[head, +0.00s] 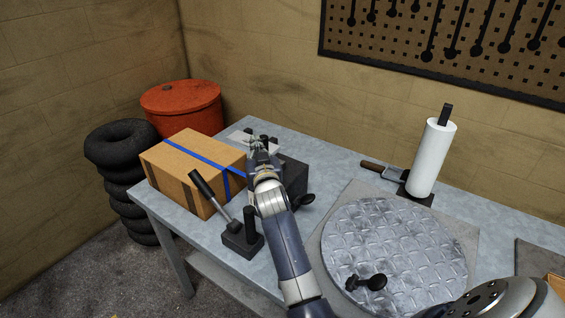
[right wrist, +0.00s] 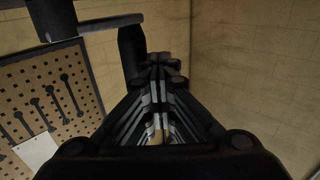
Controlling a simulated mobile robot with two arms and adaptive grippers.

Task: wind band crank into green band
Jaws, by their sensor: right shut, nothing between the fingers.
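My right gripper (head: 262,142) is shut and empty, above the far part of the bench by a dark block (head: 293,175). A black knob (head: 305,199) sticks out near that block; my arm hides part of it, so I cannot tell if it is the band crank. A pale plate (head: 240,137) lies just beyond the gripper; no green band can be made out. In the right wrist view the closed fingers (right wrist: 160,90) have a dark upright handle-like part (right wrist: 131,50) beside them; I cannot tell if they touch. My left gripper is out of view.
A cardboard box (head: 175,165) with a blue strap and a black lever on a base (head: 240,238) stand left of my arm. A round tread plate (head: 400,235) with a black knob (head: 370,282) lies right. A paper roll (head: 432,160) stands behind it.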

